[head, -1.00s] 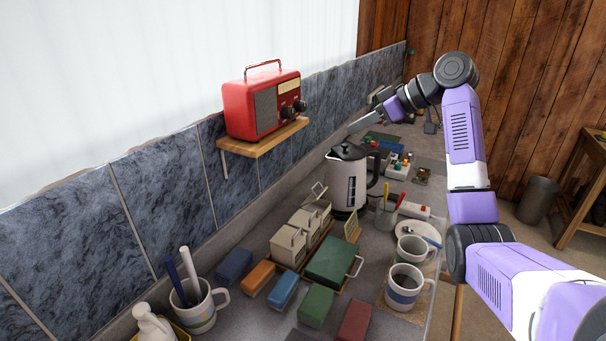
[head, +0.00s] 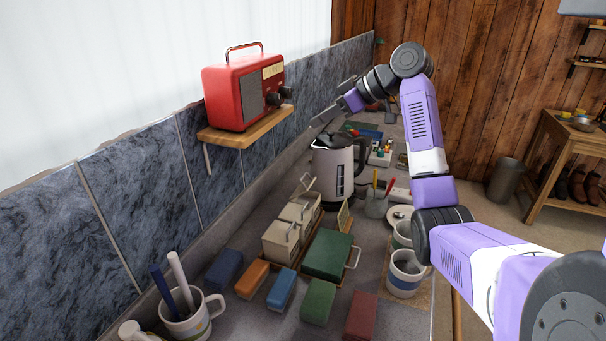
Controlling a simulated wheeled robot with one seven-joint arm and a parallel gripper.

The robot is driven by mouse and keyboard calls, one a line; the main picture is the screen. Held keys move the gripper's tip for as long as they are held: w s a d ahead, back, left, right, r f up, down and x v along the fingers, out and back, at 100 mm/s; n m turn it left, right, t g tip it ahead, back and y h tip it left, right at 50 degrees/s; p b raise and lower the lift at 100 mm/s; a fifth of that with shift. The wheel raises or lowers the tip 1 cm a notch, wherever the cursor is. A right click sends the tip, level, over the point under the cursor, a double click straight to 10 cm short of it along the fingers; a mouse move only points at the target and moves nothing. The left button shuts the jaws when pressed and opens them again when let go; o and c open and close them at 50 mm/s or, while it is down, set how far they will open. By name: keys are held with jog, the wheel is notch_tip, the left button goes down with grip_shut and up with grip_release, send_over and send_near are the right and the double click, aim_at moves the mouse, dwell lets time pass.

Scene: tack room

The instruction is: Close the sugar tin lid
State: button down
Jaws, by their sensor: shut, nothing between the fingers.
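Several cream tins with wire handles stand in a row in a wooden rack on the counter. The nearest tin (head: 280,243) and the one behind it look shut. At the far end of the row a lid (head: 305,184) appears tilted up on the farthest tin (head: 309,202). No label is readable, so I cannot tell for certain which is the sugar tin. My gripper (head: 323,117) is shut and empty, above and behind the tins, near the top of the kettle in the picture, pointing left. It touches no tin.
The kettle (head: 334,168) stands just behind the tins. A red radio (head: 244,93) sits on a wall shelf (head: 246,134) to the left. A green box (head: 327,253), mugs (head: 404,273) and several coloured blocks (head: 281,291) crowd the counter's near part.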

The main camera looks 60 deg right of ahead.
jog(key=w+f+b, duration=0.1)
jog(key=w+f, duration=0.1)
jog(key=f, duration=0.2)
jog(key=w+f, duration=0.1)
jog(key=f, duration=0.4)
jog(key=w+f+b, duration=0.1)
jog(key=w+f, duration=0.1)
jog(key=f, duration=0.3)
jog(key=shift+w+a+b, duration=0.15)
jog(key=shift+w+b, duration=0.2)
jog(key=shift+s+f, duration=0.5)
jog(key=shift+s, duration=0.05)
jog(key=shift+f, duration=0.2)
